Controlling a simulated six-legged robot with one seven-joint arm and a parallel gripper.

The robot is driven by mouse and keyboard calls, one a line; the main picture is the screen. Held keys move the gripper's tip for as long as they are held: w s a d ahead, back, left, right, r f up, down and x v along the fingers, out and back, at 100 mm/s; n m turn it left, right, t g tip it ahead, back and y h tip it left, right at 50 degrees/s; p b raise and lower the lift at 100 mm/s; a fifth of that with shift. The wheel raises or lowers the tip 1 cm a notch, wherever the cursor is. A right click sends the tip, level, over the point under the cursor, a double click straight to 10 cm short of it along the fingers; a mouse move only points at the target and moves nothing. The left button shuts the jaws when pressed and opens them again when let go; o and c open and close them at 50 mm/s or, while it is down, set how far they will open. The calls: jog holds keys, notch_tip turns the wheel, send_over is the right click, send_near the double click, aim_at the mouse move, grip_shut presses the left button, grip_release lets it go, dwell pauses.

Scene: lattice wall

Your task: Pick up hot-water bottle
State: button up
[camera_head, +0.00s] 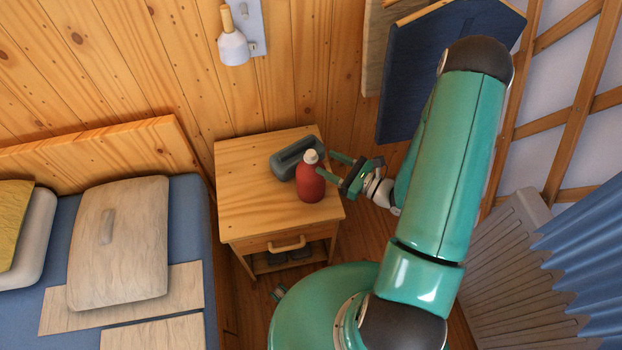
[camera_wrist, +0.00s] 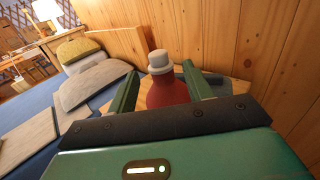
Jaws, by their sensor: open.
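The hot-water bottle (camera_head: 310,180) is red with a pale cap and stands upright on the wooden nightstand (camera_head: 245,205). In the wrist view the bottle (camera_wrist: 166,92) shows between the two green fingers, its lower part hidden behind my gripper's body. My gripper (camera_head: 330,166) is open at the right side of the nightstand, its fingers pointing left with the bottle between or just at their tips. Whether either finger touches the bottle cannot be told.
A grey-green box-like object (camera_head: 290,158) lies just behind the bottle. A bed (camera_head: 190,235) with pillows stands to the left. A wall lamp (camera_head: 234,46) hangs on the plank wall. The nightstand's front left is clear.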

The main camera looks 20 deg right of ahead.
aim_at(316, 157)
jog(key=x, duration=0.6)
jog(key=shift+w+a+r, duration=0.1)
jog(key=shift+w+a, duration=0.1)
jog(key=shift+a, duration=0.1)
jog(key=shift+c, duration=0.3)
grip_shut()
